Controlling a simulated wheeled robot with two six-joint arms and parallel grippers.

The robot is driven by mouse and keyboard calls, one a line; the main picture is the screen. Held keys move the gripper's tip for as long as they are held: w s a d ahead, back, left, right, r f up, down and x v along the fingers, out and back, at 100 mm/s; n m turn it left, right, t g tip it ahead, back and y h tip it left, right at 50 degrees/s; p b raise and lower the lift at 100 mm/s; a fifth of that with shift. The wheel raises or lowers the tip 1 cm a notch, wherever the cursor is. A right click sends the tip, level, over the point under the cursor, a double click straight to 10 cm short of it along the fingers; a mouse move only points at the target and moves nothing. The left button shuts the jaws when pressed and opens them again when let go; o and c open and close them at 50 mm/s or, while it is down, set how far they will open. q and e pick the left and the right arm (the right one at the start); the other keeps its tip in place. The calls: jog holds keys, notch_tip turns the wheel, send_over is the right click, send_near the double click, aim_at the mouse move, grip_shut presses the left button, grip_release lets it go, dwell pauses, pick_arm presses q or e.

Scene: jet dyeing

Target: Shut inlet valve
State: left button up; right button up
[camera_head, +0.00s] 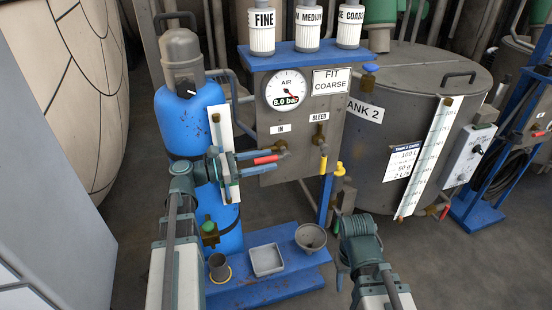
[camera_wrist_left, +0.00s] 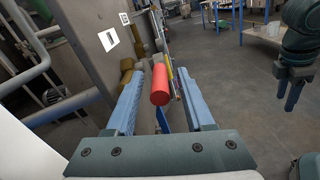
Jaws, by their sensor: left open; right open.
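The inlet valve under the IN label (camera_head: 280,128) has a red lever (camera_head: 265,160) sticking out to the left of its brass body. My left gripper (camera_head: 262,160) is open, with its blue fingers on either side of the red lever. In the left wrist view the red lever (camera_wrist_left: 160,85) lies between the two open fingers (camera_wrist_left: 165,105), with gaps visible on both sides. My right gripper (camera_head: 343,270) is low, to the right of the blue stand, away from the valve. It also shows open at the right edge of the left wrist view (camera_wrist_left: 294,95).
The bleed valve with a yellow lever (camera_head: 323,163) is right of the inlet valve. The air gauge (camera_head: 287,88) reads 8.0 bar. A blue cylinder (camera_head: 190,120) stands left of the panel. A tray (camera_head: 266,260) and funnel (camera_head: 311,238) sit on the blue base below.

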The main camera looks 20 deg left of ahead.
aim_at(276, 159)
pick_arm(q)
jog(key=shift+x, duration=1.85)
grip_shut()
